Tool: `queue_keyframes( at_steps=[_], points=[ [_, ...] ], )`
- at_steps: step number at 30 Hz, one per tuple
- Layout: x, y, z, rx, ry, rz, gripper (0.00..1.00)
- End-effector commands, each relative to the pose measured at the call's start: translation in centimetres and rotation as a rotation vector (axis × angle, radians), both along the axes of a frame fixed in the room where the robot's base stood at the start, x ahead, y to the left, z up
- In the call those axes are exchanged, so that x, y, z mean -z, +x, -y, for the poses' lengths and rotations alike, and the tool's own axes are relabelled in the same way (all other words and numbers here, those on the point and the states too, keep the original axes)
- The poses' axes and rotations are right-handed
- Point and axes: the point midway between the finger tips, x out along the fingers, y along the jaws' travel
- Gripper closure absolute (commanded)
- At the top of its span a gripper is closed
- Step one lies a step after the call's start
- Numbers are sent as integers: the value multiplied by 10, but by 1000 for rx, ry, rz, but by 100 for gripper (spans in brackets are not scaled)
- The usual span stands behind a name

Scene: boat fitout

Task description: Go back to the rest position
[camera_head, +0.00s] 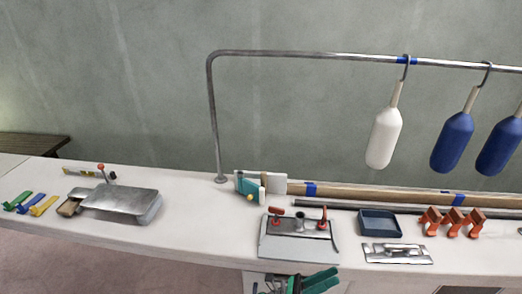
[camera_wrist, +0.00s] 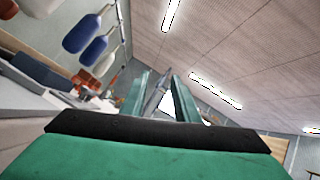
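My gripper (camera_head: 312,282) shows at the bottom of the head view, its green parts just in front of the bench edge and below the metal plate with red knobs. In the wrist view my gripper (camera_wrist: 162,78) points up toward the ceiling. Its two green fingers stand apart with a gap between them. A thin grey shape shows in the gap and looks like background; I see nothing clearly held.
The white bench (camera_head: 190,215) carries a plate with red knobs (camera_head: 300,238), a blue tray (camera_head: 380,223), orange clamps (camera_head: 452,222) and a metal block (camera_head: 120,202). White (camera_head: 384,140) and blue (camera_head: 453,143) fenders hang from a rail (camera_head: 300,55). Space above the bench's left half is clear.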

Motion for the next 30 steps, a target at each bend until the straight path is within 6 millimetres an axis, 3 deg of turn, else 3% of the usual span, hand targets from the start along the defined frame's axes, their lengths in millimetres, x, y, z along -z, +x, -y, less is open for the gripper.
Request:
queue_keyframes(
  at_steps=[1, 6, 14, 20, 30],
  points=[
    [-3, -9, 10, -7, -52, -58, 72],
    [-15, -29, 22, -32, -215, -264, 72],
    [-21, -66, 12, -46, -468, -588, 72],
    [-16, -100, -13, -46, -663, -834, 72],
    [1, -175, -75, -36, -994, -1229, 72]
  ],
)
